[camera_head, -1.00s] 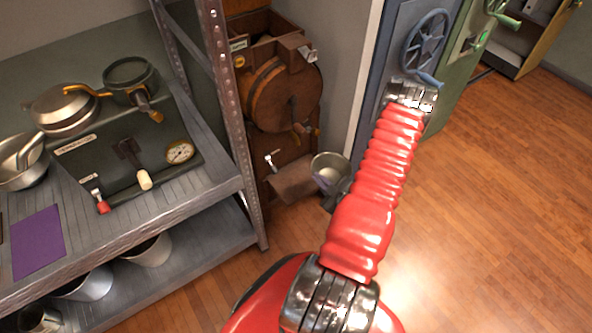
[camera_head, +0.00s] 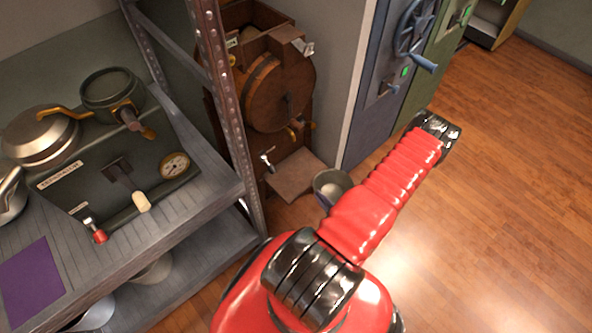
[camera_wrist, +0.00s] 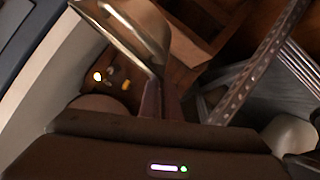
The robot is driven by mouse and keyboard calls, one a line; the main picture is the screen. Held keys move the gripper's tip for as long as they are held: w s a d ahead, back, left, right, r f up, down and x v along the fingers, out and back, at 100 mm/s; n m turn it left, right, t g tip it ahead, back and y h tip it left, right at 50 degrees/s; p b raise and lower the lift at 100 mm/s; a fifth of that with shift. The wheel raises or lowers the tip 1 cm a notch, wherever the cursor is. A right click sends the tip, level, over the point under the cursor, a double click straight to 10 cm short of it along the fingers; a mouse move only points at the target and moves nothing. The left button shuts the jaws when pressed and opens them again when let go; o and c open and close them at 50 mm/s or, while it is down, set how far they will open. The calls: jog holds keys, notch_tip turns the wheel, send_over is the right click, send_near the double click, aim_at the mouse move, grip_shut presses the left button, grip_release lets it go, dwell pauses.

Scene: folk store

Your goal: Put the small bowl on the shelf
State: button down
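The small bowl (camera_head: 331,186) is grey metal with a pale inside. In the head view it shows beside my red arm, in front of the wooden machine's tray. In the wrist view the shiny bowl (camera_wrist: 128,22) is large and close, with its wall between the dark fingers of my gripper (camera_wrist: 162,98), which look shut on it. My gripper is hidden behind my arm in the head view. The grey metal shelf (camera_head: 190,222) stands at the left, and a purple mat (camera_head: 32,277) lies on its upper board.
The shelf's upper board holds pans (camera_head: 40,135), a round pot (camera_head: 112,90) and a dark panel with a gauge (camera_head: 174,165). A shelf post (camera_head: 225,100) stands between the board and the wooden machine (camera_head: 280,90). Open wooden floor (camera_head: 500,200) lies at the right.

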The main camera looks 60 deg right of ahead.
jog(key=shift+w, duration=0.1)
jog(key=w+d+f, duration=0.1)
jog(key=w+d, duration=0.1)
jog(key=w, duration=0.7)
jog(key=w+d+f, duration=0.2)
jog(key=w, duration=0.8)
jog(key=shift+d, duration=0.2)
jog(key=shift+f, duration=1.6)
jog(key=shift+w+f, duration=0.2)
jog(key=shift+f, duration=0.2)
jog(key=c, duration=2)
grip_release()
